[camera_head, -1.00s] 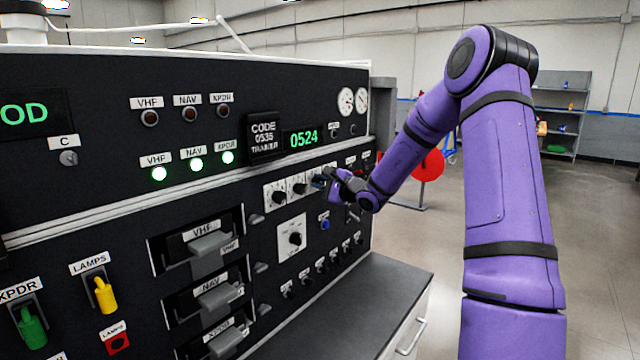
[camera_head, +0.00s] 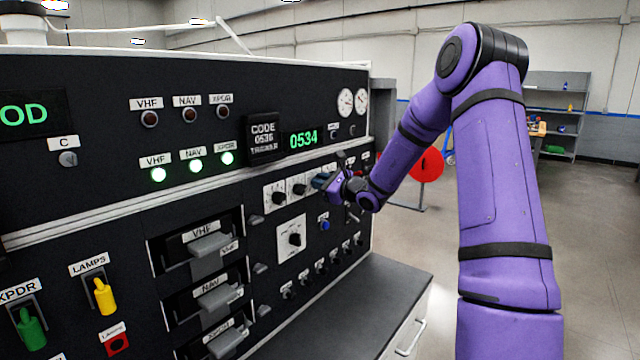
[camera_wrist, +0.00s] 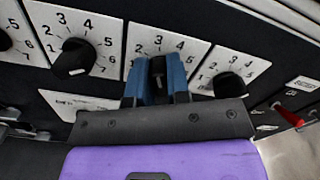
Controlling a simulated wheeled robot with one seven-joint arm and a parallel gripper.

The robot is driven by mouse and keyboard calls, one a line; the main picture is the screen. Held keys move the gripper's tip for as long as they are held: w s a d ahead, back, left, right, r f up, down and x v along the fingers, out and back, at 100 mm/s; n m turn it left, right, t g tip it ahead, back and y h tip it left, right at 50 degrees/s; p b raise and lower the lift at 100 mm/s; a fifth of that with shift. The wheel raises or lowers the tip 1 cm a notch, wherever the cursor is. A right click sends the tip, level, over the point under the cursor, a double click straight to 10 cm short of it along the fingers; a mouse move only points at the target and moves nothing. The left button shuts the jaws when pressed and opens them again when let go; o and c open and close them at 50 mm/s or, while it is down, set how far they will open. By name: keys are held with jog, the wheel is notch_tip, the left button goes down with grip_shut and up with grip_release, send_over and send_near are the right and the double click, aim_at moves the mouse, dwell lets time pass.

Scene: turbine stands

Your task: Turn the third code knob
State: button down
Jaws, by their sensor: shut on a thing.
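The code panel has a row of black knobs on white dial plates, with the first knob (camera_head: 278,198) and second knob (camera_head: 299,189) visible left of my gripper (camera_head: 322,181). In the wrist view, my gripper's blue fingers (camera_wrist: 158,84) are shut around the third code knob (camera_wrist: 158,68), one on each side. The second knob (camera_wrist: 75,58) is to its left and the fourth knob (camera_wrist: 228,85) to its right. The green display (camera_head: 303,139) reads 0534. The code placard (camera_head: 263,138) reads 053 and a last digit that looks like 6.
Below the code row is a larger single knob (camera_head: 295,239) and a blue button (camera_head: 325,224). Grey handles (camera_head: 210,243) stick out to the left. A red switch (camera_wrist: 288,115) is right of the fourth knob. A dark ledge (camera_head: 375,290) extends below the panel.

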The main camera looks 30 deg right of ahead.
jog(key=shift+m, duration=0.6)
jog(key=c, duration=1.1)
grip_release()
jog(key=v, duration=1)
jog(key=shift+s+d, duration=0.2)
jog(key=shift+s, duration=0.15)
